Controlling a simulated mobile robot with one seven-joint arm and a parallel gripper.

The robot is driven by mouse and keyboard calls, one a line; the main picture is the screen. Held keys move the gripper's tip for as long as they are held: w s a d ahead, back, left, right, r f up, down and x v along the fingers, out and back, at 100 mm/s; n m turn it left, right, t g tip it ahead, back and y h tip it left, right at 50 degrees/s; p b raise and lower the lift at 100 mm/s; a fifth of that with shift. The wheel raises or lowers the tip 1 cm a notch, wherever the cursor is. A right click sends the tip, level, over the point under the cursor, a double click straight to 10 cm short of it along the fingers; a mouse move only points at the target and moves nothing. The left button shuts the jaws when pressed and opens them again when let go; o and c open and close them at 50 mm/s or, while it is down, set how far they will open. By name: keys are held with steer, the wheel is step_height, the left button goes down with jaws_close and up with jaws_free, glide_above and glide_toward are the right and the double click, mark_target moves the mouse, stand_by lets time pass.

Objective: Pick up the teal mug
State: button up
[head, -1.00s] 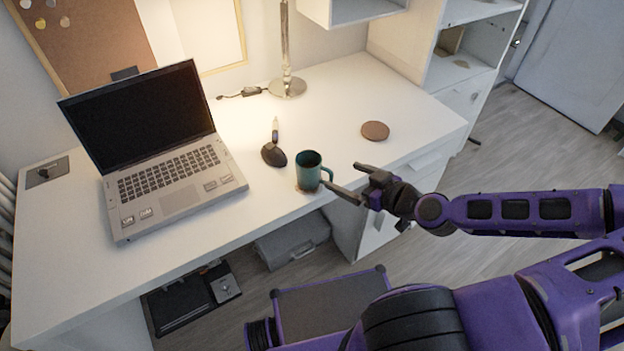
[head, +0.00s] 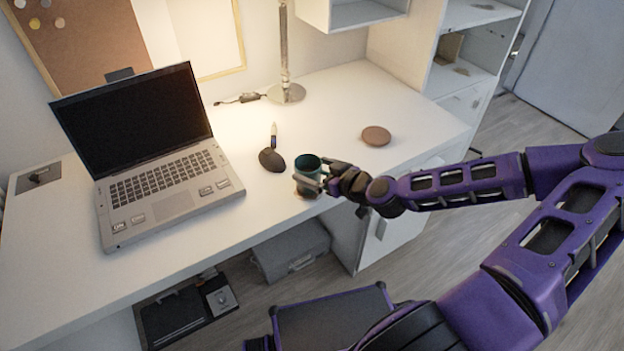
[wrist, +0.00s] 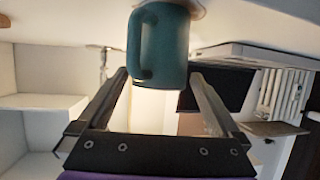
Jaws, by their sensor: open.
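The teal mug (head: 307,162) stands upright near the front edge of the white desk (head: 230,210). My gripper (head: 318,180) is at the mug, coming from the right, and its fingers partly hide the mug in the head view. In the wrist view, which looks upside down, the mug (wrist: 160,48) is centred, with its handle on the left side of the picture. The gripper's two fingers (wrist: 160,80) are spread apart, one to each side of the mug. I cannot tell whether either finger touches it.
An open laptop (head: 165,190) stands on the left of the desk. A dark mouse-like object (head: 271,160) with a pen-like item (head: 274,136) behind it lies just left of the mug. A brown coaster (head: 376,136) lies to the right. A lamp base (head: 287,93) stands at the back.

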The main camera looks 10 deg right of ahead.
steer(key=shift+x, duration=0.95)
steer(key=shift+c, duration=0.2)
steer(key=shift+r, duration=0.1)
steer(key=c, duration=1.5)
